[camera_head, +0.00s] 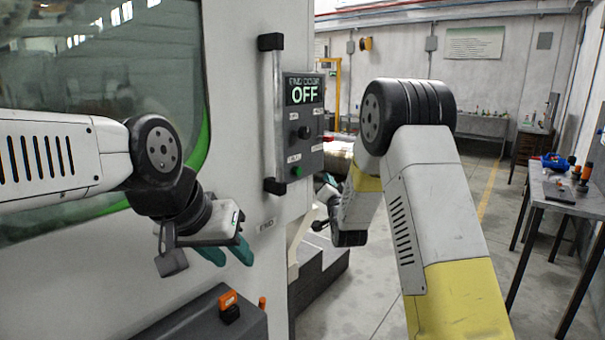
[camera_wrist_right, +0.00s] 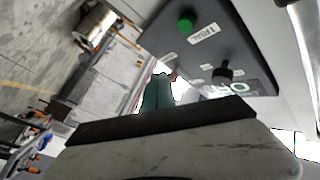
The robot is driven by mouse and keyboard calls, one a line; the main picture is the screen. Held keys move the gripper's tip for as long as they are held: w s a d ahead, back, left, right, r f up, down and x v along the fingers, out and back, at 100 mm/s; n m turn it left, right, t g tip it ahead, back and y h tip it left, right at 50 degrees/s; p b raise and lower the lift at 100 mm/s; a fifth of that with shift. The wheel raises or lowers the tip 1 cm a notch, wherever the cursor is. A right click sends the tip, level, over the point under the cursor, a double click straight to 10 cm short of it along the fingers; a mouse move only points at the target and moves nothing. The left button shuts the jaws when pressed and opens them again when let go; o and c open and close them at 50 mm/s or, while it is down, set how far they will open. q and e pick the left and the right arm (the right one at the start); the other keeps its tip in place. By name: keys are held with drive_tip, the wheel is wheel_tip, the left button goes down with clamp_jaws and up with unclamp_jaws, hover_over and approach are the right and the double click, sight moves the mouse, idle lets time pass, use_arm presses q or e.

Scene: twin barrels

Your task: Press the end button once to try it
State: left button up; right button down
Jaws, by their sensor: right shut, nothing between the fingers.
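The grey end door control panel (camera_head: 303,125) is mounted on the white machine and its display reads OFF. A green button (camera_head: 296,171) sits low on the panel. In the right wrist view the same green button (camera_wrist_right: 186,24) is beside a label that seems to read TRIAL. My right gripper (camera_wrist_right: 158,92) is shut and empty, its teal fingertips below and left of the button in that view, apart from it. In the head view it is partly hidden behind my right arm. My left gripper (camera_head: 229,257) hangs in front of the machine wall, its teal fingers apart and empty.
A black-ended vertical handle (camera_head: 275,115) stands just left of the panel, and a dark knob (camera_head: 304,132) is above the green button. A dark box with an orange switch (camera_head: 228,300) is below my left gripper. A workbench (camera_head: 570,195) stands right, beyond open floor.

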drive_tip(key=w+a, duration=0.5)
drive_tip(key=a, duration=0.1)
drive_tip(key=shift+a, duration=0.4)
drive_tip(key=shift+a, duration=0.15)
idle(1.8)
drive_tip(key=shift+w+a, duration=0.2)
drive_tip(key=shift+w+a, duration=0.35)
drive_tip(key=shift+a, duration=0.15)
idle(0.8)
idle(0.4)
drive_tip(key=shift+s+d, duration=0.65)
drive_tip(key=shift+d, duration=0.15)
drive_tip(key=shift+s+d, duration=0.75)
drive_tip(key=shift+d, duration=0.3)
drive_tip(key=shift+s+d, duration=0.7)
drive_tip(key=shift+d, duration=0.3)
